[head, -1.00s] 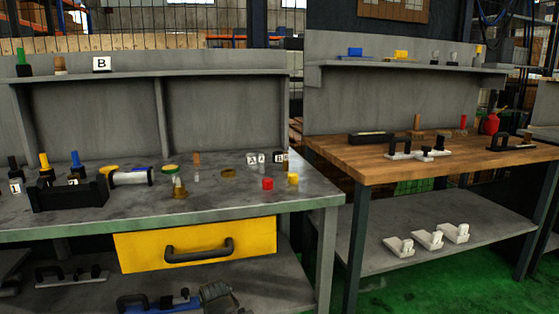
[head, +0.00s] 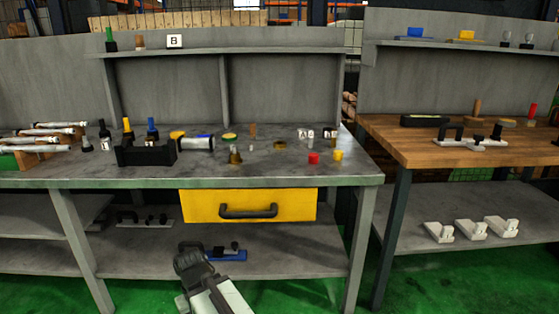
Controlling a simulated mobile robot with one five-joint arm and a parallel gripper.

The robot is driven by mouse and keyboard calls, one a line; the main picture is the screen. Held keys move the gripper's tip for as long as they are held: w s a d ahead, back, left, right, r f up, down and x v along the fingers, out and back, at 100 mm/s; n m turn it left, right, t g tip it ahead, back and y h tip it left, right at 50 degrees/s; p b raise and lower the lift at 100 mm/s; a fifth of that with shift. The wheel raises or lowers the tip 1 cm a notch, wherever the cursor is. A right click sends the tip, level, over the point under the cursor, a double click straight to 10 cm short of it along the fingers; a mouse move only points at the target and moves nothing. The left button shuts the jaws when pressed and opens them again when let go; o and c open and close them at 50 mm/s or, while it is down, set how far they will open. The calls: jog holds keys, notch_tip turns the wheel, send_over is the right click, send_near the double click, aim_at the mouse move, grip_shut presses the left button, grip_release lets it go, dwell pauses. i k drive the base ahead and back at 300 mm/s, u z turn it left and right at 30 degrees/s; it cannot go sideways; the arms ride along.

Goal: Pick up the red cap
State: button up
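The red cap (head: 314,158) stands on the grey metal workbench (head: 330,178), near its front right part. A yellow cap (head: 338,155) is just to its right, with a small gap between them. My gripper (head: 188,252) is dark and low in the picture, in front of the bench and below the yellow drawer. It is well to the left of the red cap and below the bench top, apart from it. Its fingers are too small and dark to tell whether they are open or shut.
The yellow drawer (head: 248,205) with a dark handle is under the bench top. A black holder (head: 147,153) and a brass cone-like piece (head: 235,156) stand left of the cap. Lettered blocks (head: 305,134) stand behind it. A wooden-topped bench (head: 430,145) is at right.

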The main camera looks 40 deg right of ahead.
aim_at(313, 158)
jog(key=u, duration=3)
jog(key=k, duration=2.85)
jog(key=z, duration=0.7)
jog(key=i, duration=1.05)
